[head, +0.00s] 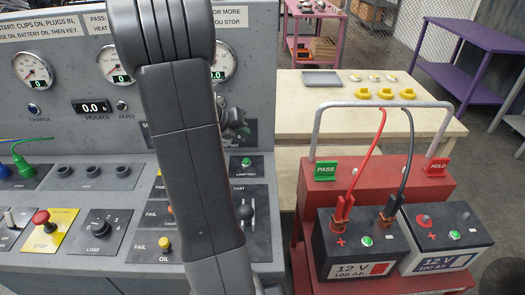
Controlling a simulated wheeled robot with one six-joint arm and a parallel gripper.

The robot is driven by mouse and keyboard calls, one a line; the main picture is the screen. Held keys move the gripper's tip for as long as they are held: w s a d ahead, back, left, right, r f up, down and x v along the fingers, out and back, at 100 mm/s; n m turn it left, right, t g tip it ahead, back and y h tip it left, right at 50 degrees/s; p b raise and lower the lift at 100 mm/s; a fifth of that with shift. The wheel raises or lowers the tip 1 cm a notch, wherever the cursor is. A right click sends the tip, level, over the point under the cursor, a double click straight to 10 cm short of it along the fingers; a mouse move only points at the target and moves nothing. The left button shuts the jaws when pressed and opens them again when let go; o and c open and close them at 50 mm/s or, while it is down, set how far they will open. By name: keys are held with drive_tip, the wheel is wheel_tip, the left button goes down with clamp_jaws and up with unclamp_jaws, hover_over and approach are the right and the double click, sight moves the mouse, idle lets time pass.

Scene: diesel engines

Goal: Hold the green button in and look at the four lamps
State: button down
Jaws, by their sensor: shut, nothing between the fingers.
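A small green button (246,161) sits on a dark plate labelled LAMP TEST, just right of my arm. Nothing visible touches its face. A lamp (34,108) marked CHARGE is on the upright panel at the left and looks dark blue, with no clear glow. I cannot make out a full set of four lamps; my arm stands across the middle of the panel and hides part of it. I cannot pick out my gripper. A dark metal part (234,122) shows beside my arm, above the button, too small to identify.
A pale table (295,110) stands behind.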

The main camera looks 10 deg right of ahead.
drive_tip(key=shift+a, duration=0.15)
drive_tip(key=shift+f, duration=0.1)
drive_tip(key=b, duration=0.8)
hover_over(244, 164)
wheel_tip(244, 164, down, 7)
drive_tip(key=shift+f, duration=0.85)
drive_tip(key=shift+b, duration=0.3)
idle(0.8)
drive_tip(key=shift+f, duration=0.4)
drive_tip(key=shift+f+b, duration=0.45)
drive_tip(key=shift+f, duration=0.1)
idle(1.2)
